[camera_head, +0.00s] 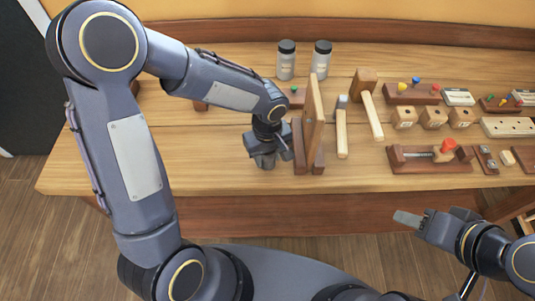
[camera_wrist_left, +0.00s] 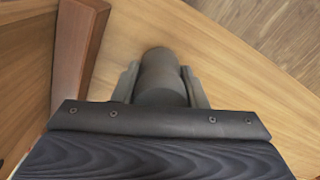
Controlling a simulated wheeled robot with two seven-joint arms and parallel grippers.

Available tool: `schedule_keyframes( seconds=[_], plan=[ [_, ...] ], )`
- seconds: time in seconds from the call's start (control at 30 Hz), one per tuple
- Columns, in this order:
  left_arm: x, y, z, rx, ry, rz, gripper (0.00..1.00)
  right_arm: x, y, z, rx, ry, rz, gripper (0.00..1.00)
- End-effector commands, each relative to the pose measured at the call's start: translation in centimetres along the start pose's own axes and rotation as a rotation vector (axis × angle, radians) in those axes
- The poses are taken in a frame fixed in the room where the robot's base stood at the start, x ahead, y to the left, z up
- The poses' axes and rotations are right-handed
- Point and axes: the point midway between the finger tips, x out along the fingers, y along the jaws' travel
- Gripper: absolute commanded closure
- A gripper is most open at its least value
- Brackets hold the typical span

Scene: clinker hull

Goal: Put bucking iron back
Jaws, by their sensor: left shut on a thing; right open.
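My left gripper (camera_head: 267,157) is low over the front part of the workbench, left of an upright wooden plank stand. It is shut on a grey cylindrical piece, which I take to be the bucking iron (camera_wrist_left: 162,72). The piece shows between the two fingers in the left wrist view, and its lower part shows under the gripper in the head view (camera_head: 266,162). I cannot tell whether it touches the bench. My right gripper (camera_head: 420,218) is open and empty, in front of the bench at the right.
The plank stand (camera_head: 314,115) is close beside my left gripper. Two grey jars (camera_head: 286,62) (camera_head: 320,60) stand behind. Blocks and a clamp-like fixture (camera_head: 430,158) fill the right side. The bench's (camera_head: 200,165) left front is clear.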

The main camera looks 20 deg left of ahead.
Motion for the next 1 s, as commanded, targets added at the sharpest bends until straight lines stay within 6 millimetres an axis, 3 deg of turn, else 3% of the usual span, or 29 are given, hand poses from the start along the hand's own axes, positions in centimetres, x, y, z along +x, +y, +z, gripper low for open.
schedule_keyframes(
  seconds=[0.47, 0.5, 0.6, 0.67, 1.0],
  plan=[
    [0.76, 0.09, -0.03, 0.0, 0.002, 0.003, 1.0, 0.77, 0.35, 0.39, 0.0, 0.0, 0.0, 0.54],
    [0.64, 0.09, -0.04, 0.0, 0.002, 0.003, 0.56, 0.67, 0.3, 0.34, 0.0, 0.0, 0.0, 0.54],
    [0.66, 0.07, -0.03, 0.0, 0.001, 0.002, 0.43, 0.66, 0.3, 0.34, 0.0, 0.0, 0.0, 0.54],
    [0.67, 0.05, -0.02, 0.0, 0.001, 0.002, 0.36, 0.67, 0.3, 0.34, 0.0, 0.0, 0.0, 0.54],
    [0.29, 0.01, -0.02, -0.001, 0.001, 0.0, 0.36, 0.72, 0.33, 0.36, 0.0, 0.0, 0.0, 0.54]
  ],
)
